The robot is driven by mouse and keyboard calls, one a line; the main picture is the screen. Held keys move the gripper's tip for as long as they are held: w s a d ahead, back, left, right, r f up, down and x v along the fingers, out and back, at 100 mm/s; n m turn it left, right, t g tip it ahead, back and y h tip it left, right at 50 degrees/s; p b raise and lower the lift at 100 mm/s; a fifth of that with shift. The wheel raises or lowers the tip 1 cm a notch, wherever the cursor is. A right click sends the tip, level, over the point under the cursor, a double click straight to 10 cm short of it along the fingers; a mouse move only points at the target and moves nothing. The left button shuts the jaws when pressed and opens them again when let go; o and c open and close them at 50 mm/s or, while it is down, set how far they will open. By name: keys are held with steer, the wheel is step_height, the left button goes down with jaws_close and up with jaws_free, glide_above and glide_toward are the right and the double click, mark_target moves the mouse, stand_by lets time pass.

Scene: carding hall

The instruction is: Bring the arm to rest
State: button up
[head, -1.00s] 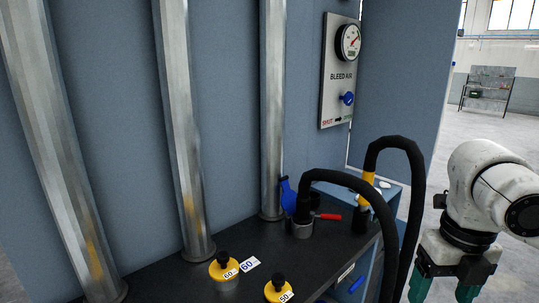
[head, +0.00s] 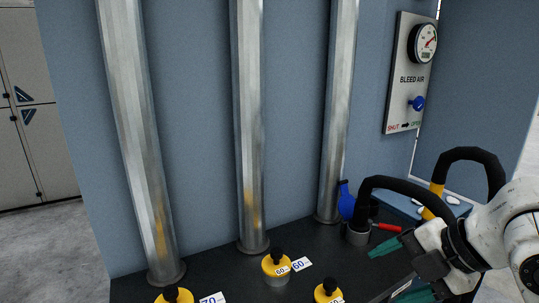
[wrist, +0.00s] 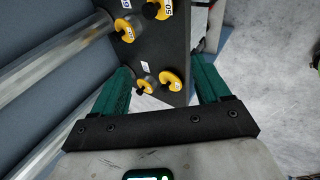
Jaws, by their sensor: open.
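My gripper (head: 392,270) is at the lower right of the head view, its green fingers apart and pointing left over the dark bench top (head: 220,275). In the wrist view my gripper (wrist: 160,82) also shows open, with nothing held between the fingers. Yellow-capped weights with black knobs show beyond the fingers there, one of them (wrist: 170,80) appearing between the fingertips. My arm comes in from the right edge of the head view.
Metal pipes (head: 247,130) stand along the blue wall. A black hose (head: 400,183) arcs beside my gripper, near a red-handled fitting (head: 387,227). A bleed-air panel (head: 410,75) hangs at upper right. Yellow-capped weights (head: 275,264) sit on the bench. Clear floor shows at left.

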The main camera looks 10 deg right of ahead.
steer(key=s+a+f+m, duration=0.3)
steer(key=f+m, duration=0.5)
steer(key=f, duration=0.2)
steer(key=s+a+f+m, duration=0.3)
steer(key=f+m, duration=0.4)
steer(key=f, duration=0.3)
steer(key=s+d+f+m+g+h, duration=0.2)
steer(key=s+f, duration=0.4)
steer(key=s, duration=0.4)
steer(key=s+d+f+m+g+h, duration=0.2)
steer(key=s+d+f+m, duration=0.3)
steer(key=s, duration=0.5)
step_height(320, 180, down, 3)
steer(key=shift+r+m+g+h, duration=0.2)
steer(key=shift+m+g+h, duration=0.25)
steer(key=shift+m, duration=0.25)
